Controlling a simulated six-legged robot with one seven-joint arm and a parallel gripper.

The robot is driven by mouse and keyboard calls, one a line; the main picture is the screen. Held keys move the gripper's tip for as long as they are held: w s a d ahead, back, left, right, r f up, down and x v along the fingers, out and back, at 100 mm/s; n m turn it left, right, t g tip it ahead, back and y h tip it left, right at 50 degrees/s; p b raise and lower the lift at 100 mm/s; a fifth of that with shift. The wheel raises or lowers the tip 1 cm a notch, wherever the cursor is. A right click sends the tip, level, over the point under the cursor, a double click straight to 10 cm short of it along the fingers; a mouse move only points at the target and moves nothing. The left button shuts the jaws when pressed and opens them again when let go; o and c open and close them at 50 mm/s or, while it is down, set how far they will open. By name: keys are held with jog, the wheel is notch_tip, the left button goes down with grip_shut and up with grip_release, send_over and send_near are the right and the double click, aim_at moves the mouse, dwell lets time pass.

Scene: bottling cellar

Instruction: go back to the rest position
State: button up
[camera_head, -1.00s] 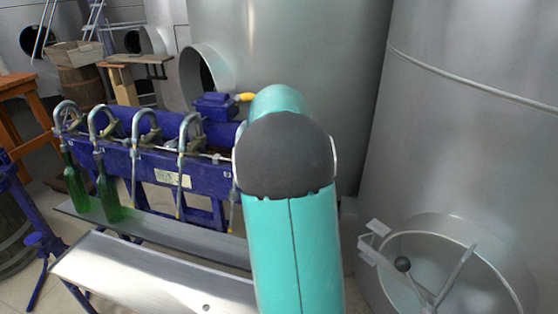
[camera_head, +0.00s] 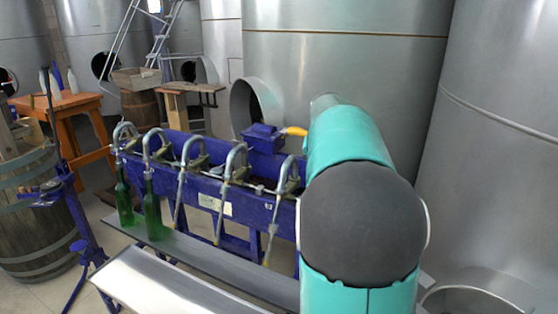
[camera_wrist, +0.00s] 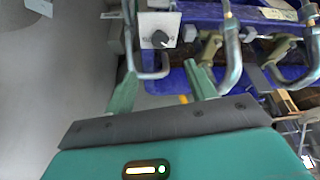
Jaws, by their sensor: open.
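In the wrist view my gripper (camera_wrist: 163,88) is open, with its two green fingers apart and nothing held between them. Beyond the fingers are the blue bottling machine and a curved metal pipe (camera_wrist: 150,72). In the head view my teal arm stands in front of the right end of the blue bottling machine (camera_head: 228,203). My gripper is hidden there behind the arm. Two green bottles (camera_head: 124,202) (camera_head: 152,210) stand upright under the filler spouts at the machine's left end.
Large steel tanks (camera_head: 345,75) stand behind and to the right, close to my arm. A grey bench (camera_head: 165,285) lies in front of the machine. A wooden barrel (camera_head: 40,225) and an orange table (camera_head: 82,103) are at the left. Some floor shows at lower left.

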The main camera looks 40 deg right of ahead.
jog(key=s+a+n+t+y, duration=0.1)
jog(key=s+a+n, duration=0.15)
jog(key=a, duration=0.95)
jog(key=s+a+n+t+y, duration=0.1)
jog(key=s+a+n, duration=0.15)
jog(key=a, duration=0.85)
jog(key=s+a+f+n, duration=0.2)
jog(key=s+a+f, duration=0.1)
jog(key=s+a, duration=0.3)
jog(key=s+a+f+n+y, duration=0.1)
jog(key=s+a+f+n, duration=0.1)
jog(key=s+a, duration=0.5)
jog(key=shift+a+f+n+t, duration=0.3)
jog(key=shift+a+f, duration=0.4)
jog(key=shift+a, duration=0.5)
jog(key=c, duration=0.4)
jog(key=shift+d, duration=0.1)
jog(key=shift+d, duration=0.1)
